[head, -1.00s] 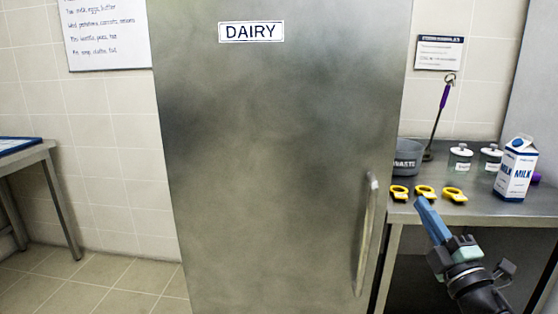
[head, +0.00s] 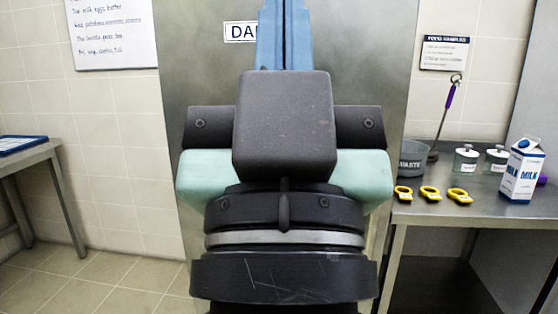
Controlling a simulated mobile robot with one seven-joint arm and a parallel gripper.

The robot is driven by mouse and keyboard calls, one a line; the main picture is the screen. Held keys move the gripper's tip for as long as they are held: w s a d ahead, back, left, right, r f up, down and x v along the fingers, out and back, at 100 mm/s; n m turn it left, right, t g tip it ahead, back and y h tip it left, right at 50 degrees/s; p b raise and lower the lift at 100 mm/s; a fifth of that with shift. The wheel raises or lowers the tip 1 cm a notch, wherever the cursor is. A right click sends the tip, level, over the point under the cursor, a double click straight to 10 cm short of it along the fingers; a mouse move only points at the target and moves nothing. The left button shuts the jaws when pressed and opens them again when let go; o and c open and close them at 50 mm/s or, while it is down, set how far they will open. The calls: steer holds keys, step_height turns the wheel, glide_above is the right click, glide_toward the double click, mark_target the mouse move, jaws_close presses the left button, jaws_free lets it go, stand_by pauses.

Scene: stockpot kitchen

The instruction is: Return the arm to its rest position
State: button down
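My gripper (head: 284,35) fills the middle of the head view, close to the camera. Its blue fingers point up and away and lie close together, with no object seen between them; the finger ends reach the top edge of the picture. My wrist covers most of the steel door (head: 200,85) behind it. Part of the DAIRY sign (head: 240,32) on that door is hidden by the blue fingers, and the door handle is hidden too.
A left table (head: 25,158) holds a blue tray (head: 18,144). The floor (head: 100,285) at left is clear.

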step_height(320, 180, up, 23)
steer(key=p, duration=2.2)
steer(key=shift+s+a+f+p, duration=0.2)
steer(key=shift+s+p, duration=0.05)
steer(key=shift+p, duration=0.05)
